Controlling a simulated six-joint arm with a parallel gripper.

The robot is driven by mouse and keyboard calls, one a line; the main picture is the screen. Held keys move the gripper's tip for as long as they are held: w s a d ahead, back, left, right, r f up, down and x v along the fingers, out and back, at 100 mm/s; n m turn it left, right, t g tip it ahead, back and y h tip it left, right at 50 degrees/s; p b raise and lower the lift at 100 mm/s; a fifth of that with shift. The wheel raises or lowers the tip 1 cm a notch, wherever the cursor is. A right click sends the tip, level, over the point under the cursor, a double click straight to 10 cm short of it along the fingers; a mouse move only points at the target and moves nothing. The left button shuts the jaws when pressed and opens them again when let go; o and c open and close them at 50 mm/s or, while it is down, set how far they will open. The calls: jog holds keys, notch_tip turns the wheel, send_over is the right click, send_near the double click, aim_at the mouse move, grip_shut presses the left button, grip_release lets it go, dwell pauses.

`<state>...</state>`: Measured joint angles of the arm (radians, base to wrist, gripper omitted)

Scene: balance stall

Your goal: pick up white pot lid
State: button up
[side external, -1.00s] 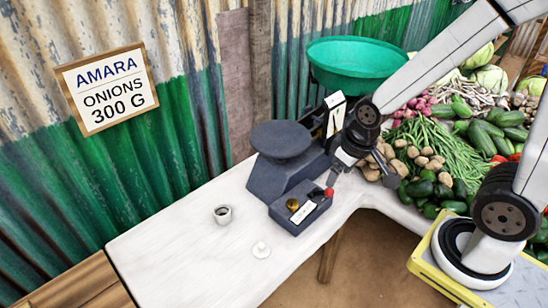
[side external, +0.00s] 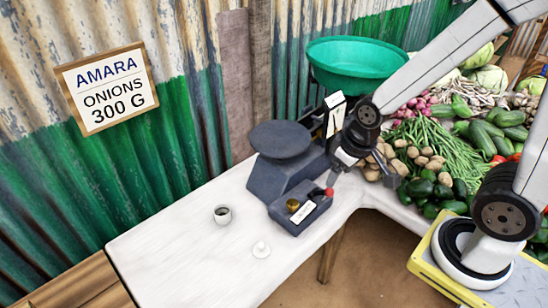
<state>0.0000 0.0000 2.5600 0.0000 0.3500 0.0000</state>
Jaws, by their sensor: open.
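The white pot lid (side external: 261,250) lies on the white tabletop near its front edge. It is small and round, with a little knob on top. A small whitish pot (side external: 222,214) with a dark open top stands upright behind it and to the left. My gripper (side external: 362,174) is at the right, beside the scale and in front of the potatoes, well apart from the lid. Its two fingers are spread wide and nothing shows between them.
A dark scale (side external: 284,165) with a round pan stands between the lid and my gripper. Its front has a brass knob and a red knob. A green basin (side external: 352,68) and heaped vegetables (side external: 440,150) fill the back right. The tabletop (side external: 170,255) left of the lid is clear.

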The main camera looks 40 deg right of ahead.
jog(key=shift+w, duration=0.1)
jog(key=shift+c, duration=0.2)
jog(key=n+g, duration=0.3)
jog(key=n, duration=0.6)
send_over(261, 244)
jog(key=f, duration=1.9)
jog(key=shift+d+f, duration=0.25)
jog(key=shift+f, duration=0.05)
jog(key=shift+a+f, duration=0.3)
jog(key=shift+f, duration=0.25)
jog(key=shift+f, duration=0.1)
jog(key=shift+f, duration=1.15)
jog(key=shift+f, duration=0.15)
